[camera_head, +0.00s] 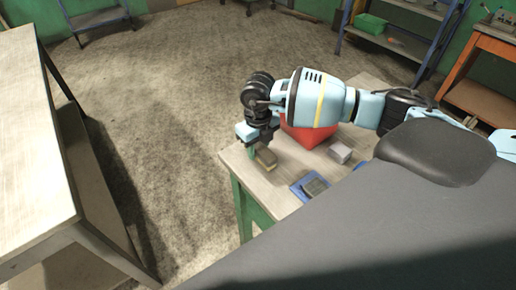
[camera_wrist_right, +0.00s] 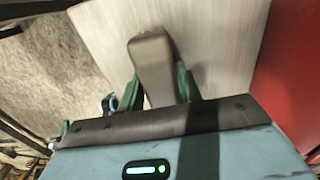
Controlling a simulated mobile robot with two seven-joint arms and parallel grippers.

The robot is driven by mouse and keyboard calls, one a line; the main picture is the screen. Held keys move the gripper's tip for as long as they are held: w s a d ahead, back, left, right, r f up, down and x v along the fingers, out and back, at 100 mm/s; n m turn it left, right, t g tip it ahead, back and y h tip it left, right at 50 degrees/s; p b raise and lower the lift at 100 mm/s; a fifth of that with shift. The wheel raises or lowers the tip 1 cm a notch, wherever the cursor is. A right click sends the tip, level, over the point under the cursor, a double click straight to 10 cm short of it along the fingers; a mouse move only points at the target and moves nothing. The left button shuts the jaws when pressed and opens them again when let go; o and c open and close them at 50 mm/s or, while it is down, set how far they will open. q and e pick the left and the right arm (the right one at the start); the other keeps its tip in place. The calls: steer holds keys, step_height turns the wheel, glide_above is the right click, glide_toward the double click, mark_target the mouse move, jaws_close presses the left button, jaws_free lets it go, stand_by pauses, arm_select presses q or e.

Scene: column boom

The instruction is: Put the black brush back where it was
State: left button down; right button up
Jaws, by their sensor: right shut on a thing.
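The brush (camera_head: 267,157) looks like a dark grey-brown block with a paler lower edge, near the left corner of the wooden table (camera_head: 284,196). My right gripper (camera_head: 259,149) is shut on it from above. In the right wrist view the brush (camera_wrist_right: 152,62) sticks out between the green fingers of the right gripper (camera_wrist_right: 158,88), over the pale tabletop. I cannot tell whether the brush touches the table. My left gripper is not in view.
A red box (camera_head: 304,134) stands close beside my right arm. A light grey block (camera_head: 340,152) and a blue tray (camera_head: 299,191) with a dark item are to the right. Another table (camera_head: 30,130) stands at the left, across open floor.

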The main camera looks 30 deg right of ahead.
mark_target(258, 146)
steer(key=shift+f, duration=0.3)
steer(key=shift+f, duration=0.15)
steer(key=o, duration=1)
steer(key=shift+c, duration=0.2)
step_height(258, 146, up, 12)
